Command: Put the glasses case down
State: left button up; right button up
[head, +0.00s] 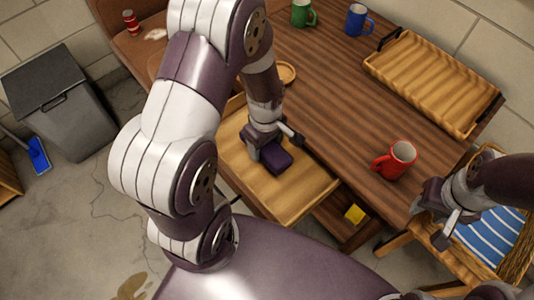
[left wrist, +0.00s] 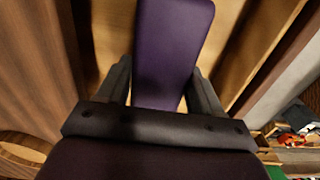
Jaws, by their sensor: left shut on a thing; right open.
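The glasses case is a dark purple oblong box (head: 276,158). In the head view it is over the light wooden chair seat (head: 245,172) beside the table. My left gripper (head: 270,143) is shut on it, and the left wrist view shows the purple case (left wrist: 170,50) between the two dark fingers (left wrist: 160,85). I cannot tell whether the case touches the seat. My right gripper (head: 447,222) is open and empty, at the right near the table edge and a blue-striped cushion.
The wooden table (head: 330,95) holds a red mug (head: 394,161), a green mug (head: 303,13), a blue mug (head: 357,20) and a wooden tray (head: 430,82). A blue-striped cushion (head: 490,238) lies at the right. A grey bin (head: 62,105) stands on the floor at the left.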

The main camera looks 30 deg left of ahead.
aim_at(266, 153)
pick_arm(q)
notch_tip(266, 153, down, 4)
jog(key=shift+w+f+b, duration=0.1)
jog(key=shift+b, duration=0.9)
jog(key=o, duration=1.1)
jog(key=shift+f, duration=0.1)
